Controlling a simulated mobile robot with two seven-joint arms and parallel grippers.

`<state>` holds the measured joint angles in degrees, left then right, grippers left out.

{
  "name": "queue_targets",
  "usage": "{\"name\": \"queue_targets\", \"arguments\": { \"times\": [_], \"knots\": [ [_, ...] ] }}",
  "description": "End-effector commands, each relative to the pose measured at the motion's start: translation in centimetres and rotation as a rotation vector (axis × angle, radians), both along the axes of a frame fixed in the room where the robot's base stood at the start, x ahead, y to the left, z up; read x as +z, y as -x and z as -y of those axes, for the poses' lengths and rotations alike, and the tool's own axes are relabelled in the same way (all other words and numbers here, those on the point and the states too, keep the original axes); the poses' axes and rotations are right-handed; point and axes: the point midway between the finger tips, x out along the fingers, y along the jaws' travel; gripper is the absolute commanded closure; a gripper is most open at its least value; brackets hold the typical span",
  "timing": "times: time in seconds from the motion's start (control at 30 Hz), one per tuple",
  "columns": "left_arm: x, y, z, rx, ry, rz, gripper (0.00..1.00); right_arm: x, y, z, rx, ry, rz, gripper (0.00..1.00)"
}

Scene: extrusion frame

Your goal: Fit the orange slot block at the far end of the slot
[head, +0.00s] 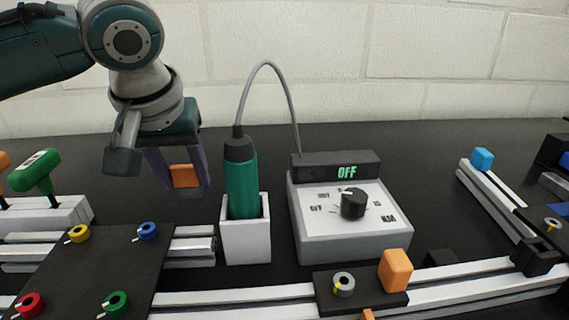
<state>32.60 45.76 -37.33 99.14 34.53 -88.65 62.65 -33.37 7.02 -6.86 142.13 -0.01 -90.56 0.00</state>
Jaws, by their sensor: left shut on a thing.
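My left gripper (180,182) is at the upper left, pointing down above the bench. It is shut on a small orange block (185,176), held in the air left of the green screwdriver. Its jaws cover the block's sides. Another orange block (396,270) stands upright by a dark plate (330,302) on the front aluminium rail (460,284). A bit of orange (368,314) shows at the bottom edge, mostly cut off. The rails have long slots. My right gripper is not in view.
A green screwdriver (241,185) stands in a white holder (246,246), cabled to a control box (350,225) reading OFF. A dark plate with coloured knobs (95,270) lies at left. A blue block (482,160) sits on the right rail (490,200). A green-handled tool (36,170) stands far left.

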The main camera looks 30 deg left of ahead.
Motion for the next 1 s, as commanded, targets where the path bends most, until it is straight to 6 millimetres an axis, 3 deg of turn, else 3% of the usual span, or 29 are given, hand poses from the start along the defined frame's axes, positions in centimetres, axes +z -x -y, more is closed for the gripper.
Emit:
{"name": "queue_targets", "arguments": {
  "times": [0.27, 0.67, 0.7, 0.93, 1.0],
  "knots": [
    [-4.0, 0.1, 0.0, 0.000, 0.000, -0.002, 1.00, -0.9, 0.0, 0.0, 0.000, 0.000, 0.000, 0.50],
    [-4.5, 0.1, 0.0, 0.000, 0.001, -0.002, 1.00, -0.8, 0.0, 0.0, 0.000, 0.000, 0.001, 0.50],
    [-4.5, 0.1, 0.0, 0.000, 0.001, -0.002, 0.48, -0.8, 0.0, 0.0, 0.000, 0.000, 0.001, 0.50],
    [-4.5, 0.1, 0.0, -0.001, 0.000, -0.001, 0.22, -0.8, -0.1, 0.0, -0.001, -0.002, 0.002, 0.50],
    [-4.4, 0.1, 0.0, -0.001, 0.000, -0.001, 0.20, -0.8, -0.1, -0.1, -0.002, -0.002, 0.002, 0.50]
  ]
}}
